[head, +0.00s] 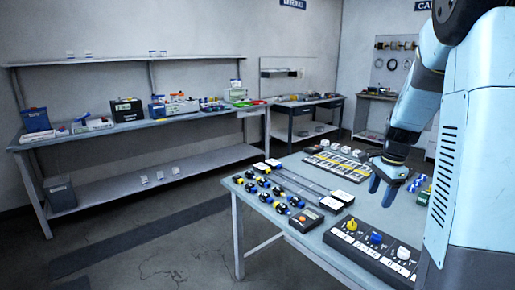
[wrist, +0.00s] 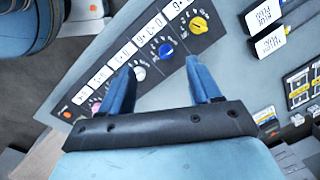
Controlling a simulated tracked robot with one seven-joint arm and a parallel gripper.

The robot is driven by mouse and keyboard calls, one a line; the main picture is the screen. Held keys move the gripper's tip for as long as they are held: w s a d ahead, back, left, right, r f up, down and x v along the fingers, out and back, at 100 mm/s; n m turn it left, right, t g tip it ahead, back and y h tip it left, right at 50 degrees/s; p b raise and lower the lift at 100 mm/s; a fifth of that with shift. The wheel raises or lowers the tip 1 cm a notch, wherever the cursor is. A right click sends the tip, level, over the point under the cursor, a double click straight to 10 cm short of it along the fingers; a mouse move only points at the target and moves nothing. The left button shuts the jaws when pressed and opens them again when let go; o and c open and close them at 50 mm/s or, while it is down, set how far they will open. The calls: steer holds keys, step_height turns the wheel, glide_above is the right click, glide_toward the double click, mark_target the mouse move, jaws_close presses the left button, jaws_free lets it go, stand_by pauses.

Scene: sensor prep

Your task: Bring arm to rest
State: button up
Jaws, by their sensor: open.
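My gripper (head: 384,184) hangs from my pale blue arm at the right of the head view, above the near table (head: 316,236). Its two blue fingers point down and stand apart with nothing between them. In the wrist view the gripper (wrist: 163,85) is open over a dark panel (wrist: 150,62) with a yellow knob (wrist: 198,25), a blue knob (wrist: 166,49) and a white knob (wrist: 139,73). The fingers appear to be above the panel, not gripping any knob.
Several small dark and blue sensors (head: 264,182) stand on the table's left part. A tray of yellow-marked parts (head: 339,165) lies behind the gripper. A long wall bench (head: 140,126) with boxes runs along the left. Open floor (head: 150,245) lies between bench and table.

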steer(key=s+a+r+n+t, duration=0.1)
steer(key=s+a+r+n, duration=0.3)
steer(key=s, duration=0.3)
steer(key=s+a+r+n+t, duration=0.2)
steer(key=s+a+r+n, duration=0.2)
steer(key=s, duration=0.4)
steer(key=s+a+r+n+t, duration=0.1)
steer(key=s+a+r+n, duration=0.4)
steer(key=s+a+n, duration=0.1)
steer(key=shift+s+a+n+t+h, duration=0.35)
steer(key=shift+s+n, duration=0.4)
steer(key=shift+n, duration=0.35)
steer(key=shift+d+r, duration=0.1)
